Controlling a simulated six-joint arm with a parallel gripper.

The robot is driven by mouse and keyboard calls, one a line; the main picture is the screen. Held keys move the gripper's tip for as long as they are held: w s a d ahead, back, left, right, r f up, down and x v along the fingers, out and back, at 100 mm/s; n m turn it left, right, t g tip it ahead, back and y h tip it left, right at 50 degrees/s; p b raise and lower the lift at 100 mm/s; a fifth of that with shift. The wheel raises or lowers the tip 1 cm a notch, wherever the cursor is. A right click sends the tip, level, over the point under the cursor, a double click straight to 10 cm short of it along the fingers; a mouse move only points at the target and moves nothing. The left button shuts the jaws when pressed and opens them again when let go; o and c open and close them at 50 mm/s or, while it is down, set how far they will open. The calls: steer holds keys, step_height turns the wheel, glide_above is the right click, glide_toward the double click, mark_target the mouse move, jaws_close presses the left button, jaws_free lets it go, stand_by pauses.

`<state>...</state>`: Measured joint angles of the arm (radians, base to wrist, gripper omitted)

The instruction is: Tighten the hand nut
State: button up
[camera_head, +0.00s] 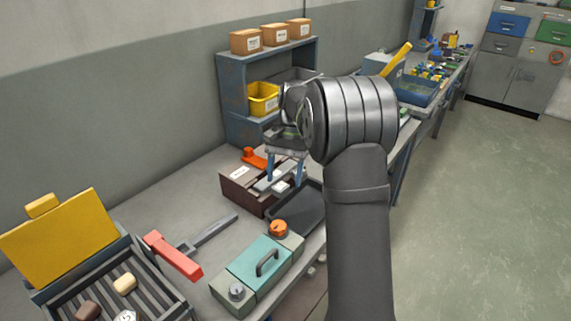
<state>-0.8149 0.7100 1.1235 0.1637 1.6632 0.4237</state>
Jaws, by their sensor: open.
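My gripper (285,177) hangs from the dark grey arm with two blue fingers pointing down. It is open, above a dark brown box (240,190) with a white label and small light blocks. I cannot tell whether the fingers touch anything. No part is clearly marked as the hand nut. A teal box (258,262) with a handle stands at the bench's front, with an orange knob (279,228) at its far end and a grey knob (238,290) at its near end. Both knobs are apart from my gripper. My arm hides part of the bench.
A tray with a yellow lid (60,240) and several shell-like pieces is at the lower left. A red-handled tool (175,255) lies beside it. A dark tray (298,207) is near the gripper. A shelf (232,95) with a yellow bin (263,99) stands behind.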

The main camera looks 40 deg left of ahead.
mark_target(279, 224)
steer(key=shift+v, duration=1.5)
steer(key=shift+f, duration=0.1)
steer(key=x, duration=1.7)
steer(key=shift+d+f, duration=0.1)
steer(key=shift+f, duration=0.05)
